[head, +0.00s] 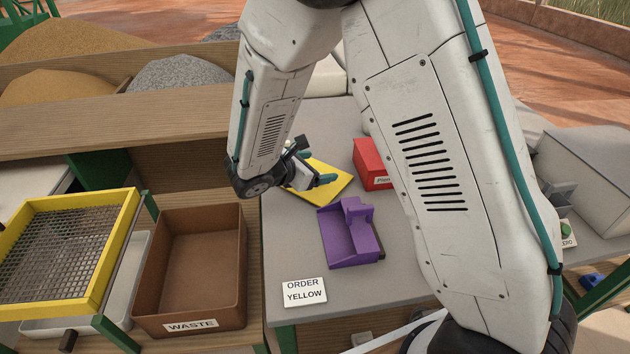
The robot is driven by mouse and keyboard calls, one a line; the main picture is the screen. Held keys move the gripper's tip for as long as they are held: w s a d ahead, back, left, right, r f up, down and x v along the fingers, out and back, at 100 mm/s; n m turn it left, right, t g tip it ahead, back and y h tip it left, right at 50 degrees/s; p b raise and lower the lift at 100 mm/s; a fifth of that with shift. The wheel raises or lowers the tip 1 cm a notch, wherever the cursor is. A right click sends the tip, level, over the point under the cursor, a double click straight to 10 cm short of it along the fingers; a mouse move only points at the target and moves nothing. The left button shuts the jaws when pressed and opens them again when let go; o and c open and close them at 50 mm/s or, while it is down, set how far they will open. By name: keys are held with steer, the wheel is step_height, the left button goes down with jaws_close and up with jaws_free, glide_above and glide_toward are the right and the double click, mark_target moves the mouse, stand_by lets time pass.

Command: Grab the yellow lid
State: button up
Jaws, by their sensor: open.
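The yellow lid (335,173) lies flat on the grey table, a thin plate partly hidden by my gripper. My gripper (326,180) is over the lid's left and middle part, with a teal fingertip showing. It is open, and nothing shows between its fingers. I cannot tell whether it touches the lid.
A red box (372,162) stands right of the lid, partly behind my arm. A purple holder (349,233) stands in front of it. An "ORDER YELLOW" card (304,292) lies at the front. A brown waste bin (192,268) and yellow-framed sieve (70,250) are left.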

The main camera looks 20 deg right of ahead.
mark_target(301, 194)
steer(key=a+f+n, duration=0.1)
steer(key=w+a+f+n+t, duration=0.1)
steer(key=f, duration=0.1)
steer(key=w+a+f+n, duration=0.1)
steer(key=shift+w+a+f+t+y, duration=0.2)
steer(key=shift+f+t+y, duration=0.1)
steer(key=shift+f+t, duration=0.1)
steer(key=shift+w+f+n, duration=0.1)
steer(key=shift+f+n, duration=0.15)
steer(key=shift+n, duration=0.05)
steer(key=x, duration=0.7)
steer(key=shift+w+d, duration=0.15)
steer(key=shift+d, duration=0.05)
steer(key=c, duration=1.1)
